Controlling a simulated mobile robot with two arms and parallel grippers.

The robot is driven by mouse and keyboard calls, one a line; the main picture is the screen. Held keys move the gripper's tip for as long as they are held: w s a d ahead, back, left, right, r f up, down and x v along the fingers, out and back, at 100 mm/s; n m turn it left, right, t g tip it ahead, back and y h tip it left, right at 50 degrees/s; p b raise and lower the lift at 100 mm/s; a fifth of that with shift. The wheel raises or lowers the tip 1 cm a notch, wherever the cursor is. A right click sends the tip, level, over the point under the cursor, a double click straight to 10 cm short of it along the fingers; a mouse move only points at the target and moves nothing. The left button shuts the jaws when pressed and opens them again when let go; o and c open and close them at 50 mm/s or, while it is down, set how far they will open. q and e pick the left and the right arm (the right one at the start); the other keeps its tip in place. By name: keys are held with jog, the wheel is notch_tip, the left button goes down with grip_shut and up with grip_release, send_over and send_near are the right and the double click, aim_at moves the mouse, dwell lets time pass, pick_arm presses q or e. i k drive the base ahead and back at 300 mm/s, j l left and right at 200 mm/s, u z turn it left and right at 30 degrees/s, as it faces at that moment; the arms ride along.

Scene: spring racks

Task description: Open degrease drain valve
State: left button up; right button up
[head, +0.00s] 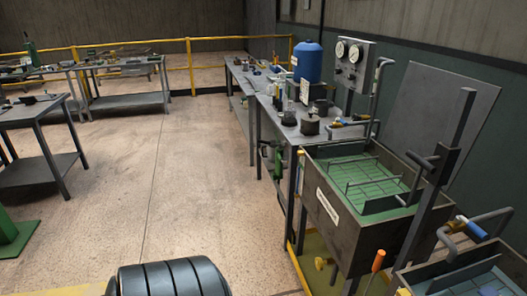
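A dark metal tank (318,215) with a white label (328,205) and a green grid inside stands at the right; the label is too small to read. A yellow knob (322,263) sits low by its front side, and an orange handle (378,261) stands upright near its right corner. I cannot tell for sure which of these is the degrease drain valve, or whether it is open. A valve with a blue handle (470,228) is on a pipe above a second tank (468,275). Neither of my grippers is in view.
A long workbench (246,95) runs behind the tank, with a blue cylinder (307,62) and a gauge panel (349,62). Tables (40,112) stand at the left. A yellow railing (190,62) crosses the back.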

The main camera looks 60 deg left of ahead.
aim_at(319, 265)
jog(key=u, duration=1.45)
jog(key=i+j, duration=0.2)
jog(key=i, duration=0.3)
jog(key=i+j, duration=0.15)
jog(key=i, duration=0.35)
jog(key=i+j, duration=0.2)
jog(key=i, duration=0.3)
jog(key=i+j+u, duration=0.1)
jog(key=i, duration=0.4)
jog(key=j+z, duration=0.2)
jog(key=z, duration=0.3)
jog(key=j+z, duration=0.25)
jog(key=z, duration=0.2)
jog(key=j+z, duration=0.2)
jog(key=z, duration=0.3)
